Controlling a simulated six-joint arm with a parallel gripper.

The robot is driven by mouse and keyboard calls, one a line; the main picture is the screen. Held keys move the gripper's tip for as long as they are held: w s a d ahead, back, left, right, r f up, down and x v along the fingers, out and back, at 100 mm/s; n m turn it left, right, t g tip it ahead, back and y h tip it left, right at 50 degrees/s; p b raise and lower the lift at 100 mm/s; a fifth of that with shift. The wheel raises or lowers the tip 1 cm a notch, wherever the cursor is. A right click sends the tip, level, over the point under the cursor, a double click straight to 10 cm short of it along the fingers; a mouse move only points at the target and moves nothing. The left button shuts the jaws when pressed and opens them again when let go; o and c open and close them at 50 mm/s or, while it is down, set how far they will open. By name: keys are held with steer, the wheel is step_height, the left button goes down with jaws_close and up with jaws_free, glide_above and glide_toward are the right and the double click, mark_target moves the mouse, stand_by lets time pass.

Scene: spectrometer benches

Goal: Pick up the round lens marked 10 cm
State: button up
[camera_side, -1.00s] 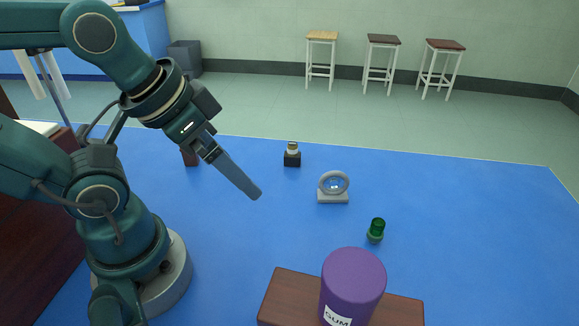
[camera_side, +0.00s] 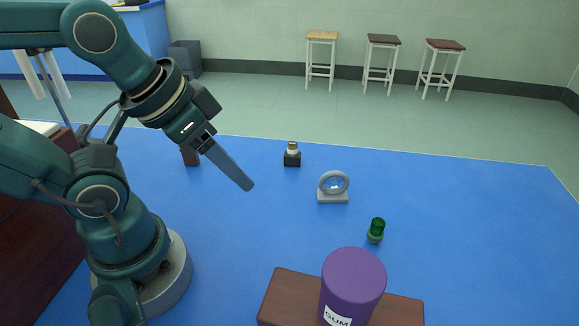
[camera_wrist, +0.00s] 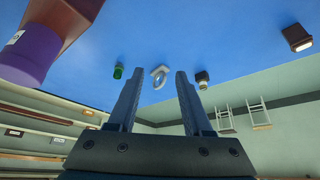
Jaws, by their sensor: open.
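The round lens (camera_side: 334,184) stands upright in a grey ring holder on a light base, near the middle of the blue table. It also shows in the wrist view (camera_wrist: 158,78), between and beyond my fingertips. Its marking is too small to read. My gripper (camera_side: 248,187) is in the air to the left of the lens, apart from it, pointing down and right. In the wrist view my gripper (camera_wrist: 155,76) has its two fingers apart with nothing held between them.
A small black block with a pale top (camera_side: 292,156) stands behind the lens. A green bottle-like item (camera_side: 376,230) stands to its front right. A purple cylinder (camera_side: 353,280) stands on a brown wooden block (camera_side: 285,297) at the front. The table's right side (camera_side: 480,230) is clear.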

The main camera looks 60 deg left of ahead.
steer(key=w+a+r+m+t+y, duration=0.25)
steer(key=w+r+t, duration=0.5)
steer(key=w, duration=0.55)
steer(key=m+h, duration=0.6)
steer(key=h, duration=0.3)
glide_above(348, 179)
steer(key=a, duration=0.1)
step_height(348, 179, down, 8)
steer(key=s+f, duration=0.1)
steer(key=f, duration=0.2)
steer(key=s+a+f+n+g+h, duration=0.1)
steer(key=f, duration=0.3)
steer(key=s+f+g, duration=0.1)
steer(key=f, duration=0.3)
steer(key=shift+s+a+h, duration=0.15)
steer(key=shift+a+h, duration=0.1)
steer(key=shift+a, duration=0.1)
steer(key=shift+w+f+n, duration=0.2)
steer(key=shift+n, duration=0.05)
steer(key=shift+x, duration=2.25)
jaws_close()
